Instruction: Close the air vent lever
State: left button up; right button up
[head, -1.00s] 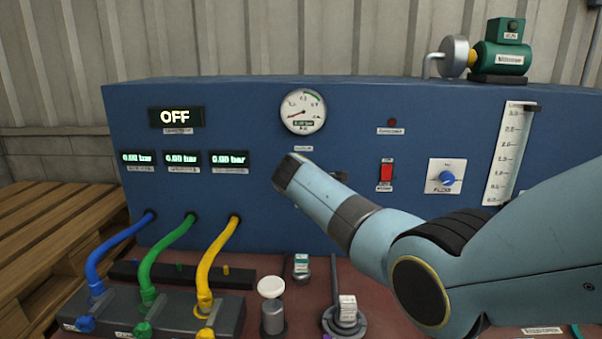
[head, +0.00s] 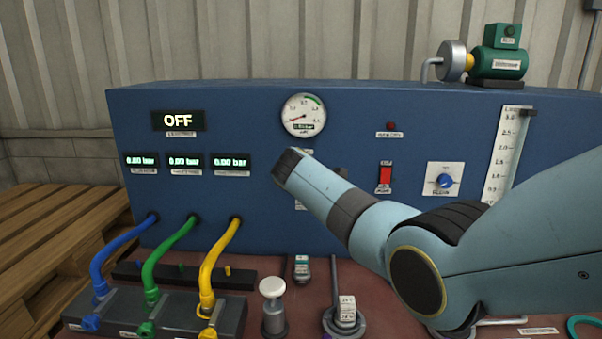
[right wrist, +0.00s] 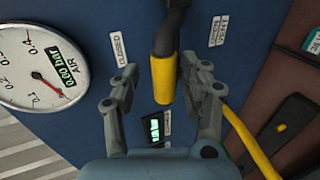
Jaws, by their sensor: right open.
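The air vent lever has a black shaft and a yellow grip (right wrist: 163,78), seen in the right wrist view. A CLOSED label (right wrist: 119,50) is on the blue panel to its left and an OPEN label (right wrist: 217,31) to its right. The grip lies between the two fingers of my right gripper (right wrist: 159,70), which is open; I see a gap at the left finger and cannot tell whether the right finger touches. In the head view my right arm hides the lever and gripper. My left gripper is not in view.
The blue panel (head: 240,105) carries the air gauge (head: 304,115), also seen in the right wrist view (right wrist: 42,66). A red switch (head: 385,176) and blue knob (head: 444,181) are to the right. Blue, green and yellow hoses (head: 222,255) run down at the left.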

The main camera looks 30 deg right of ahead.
jog(key=shift+w+d+f, duration=0.1)
jog(key=shift+d+f, duration=0.05)
jog(key=shift+f, duration=0.05)
jog(key=v, duration=1.2)
